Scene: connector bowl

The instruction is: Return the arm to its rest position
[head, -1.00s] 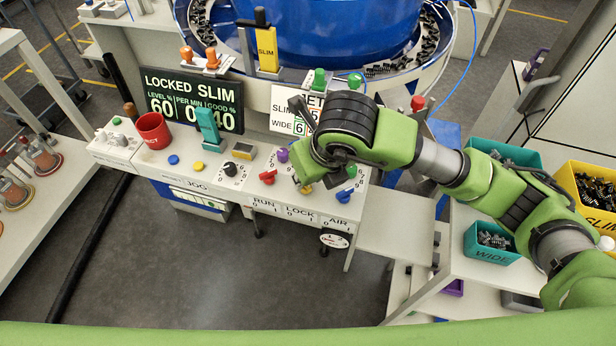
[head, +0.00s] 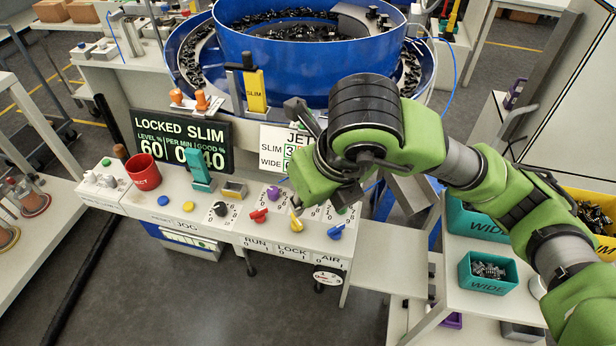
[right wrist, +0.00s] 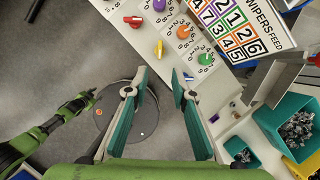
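My right arm (head: 480,180) comes in from the right in the head view and bends over the right part of the control console. Its black and green wrist hides its fingers there. In the right wrist view my right gripper (right wrist: 160,88) is open, its two teal-padded fingers well apart with nothing between them. The fingers are clear of the console's knobs, which lie beyond them in that view.
The console carries a red knob (head: 258,215), a yellow knob (head: 297,222) and a blue knob (head: 335,231). A blue bowl feeder (head: 305,52) stands behind. A teal WIDE bin (head: 488,284) and yellow bin (head: 598,196) sit right. A red cup (head: 143,172) stands left.

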